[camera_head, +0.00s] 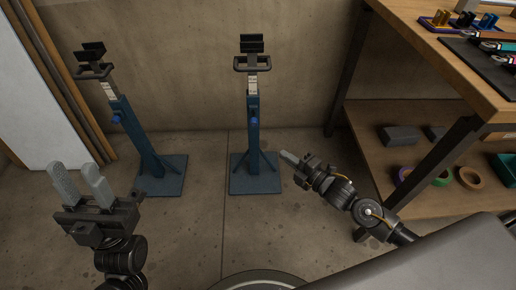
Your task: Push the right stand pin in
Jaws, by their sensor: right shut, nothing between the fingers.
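The right stand (253,130) is a blue post on a square blue base, upright near the wall, with a black cradle on top. A small blue knob, seemingly its pin (252,121), shows on the front of the post; how deep it sits cannot be told. The left stand (135,135) is similar, with a brighter blue knob (116,119). My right gripper (287,157) is shut and empty, to the right of the right stand's base and apart from it. My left gripper (79,180) is open and empty, at the lower left in front of the left stand.
A wooden workbench (435,50) with tools stands at the right. Its lower shelf (385,160) holds tape rolls (469,178), grey blocks (400,135) and a green bin (507,168). A white panel (30,90) leans at the left. The concrete floor between the stands is clear.

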